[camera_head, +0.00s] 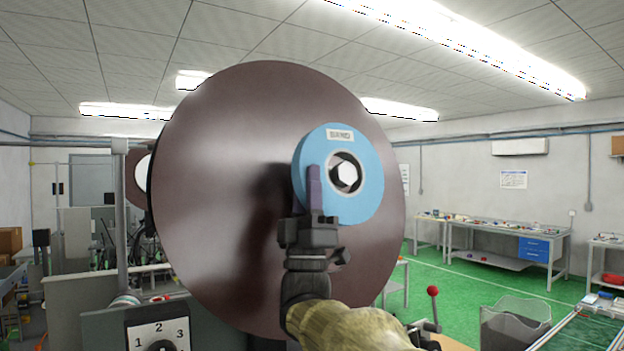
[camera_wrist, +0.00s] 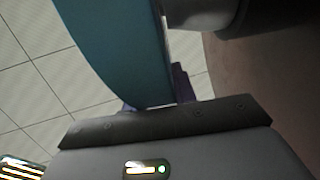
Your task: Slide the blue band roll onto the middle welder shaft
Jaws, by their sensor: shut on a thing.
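The blue band roll (camera_head: 370,185) is a flat light-blue ring with a white label, upright in front of a large brown disc (camera_head: 220,190). My gripper (camera_head: 314,190) is shut on the roll's lower left edge. A pale, roughly hexagonal shape (camera_head: 346,173) with dark parts around it shows in the roll's hole, perhaps the shaft end. In the wrist view, the roll (camera_wrist: 120,50) stands between my finger tips, and a grey cylinder (camera_wrist: 205,14) lies between it and the disc. I cannot tell whether the cylinder enters the hole.
Another disc with a pale centre (camera_head: 142,173) is partly hidden at the left. A panel with a numbered dial (camera_head: 160,336) and a red-knobbed lever (camera_head: 433,292) stand low in front. Workbenches (camera_head: 500,235) line the right wall, with open green floor before them.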

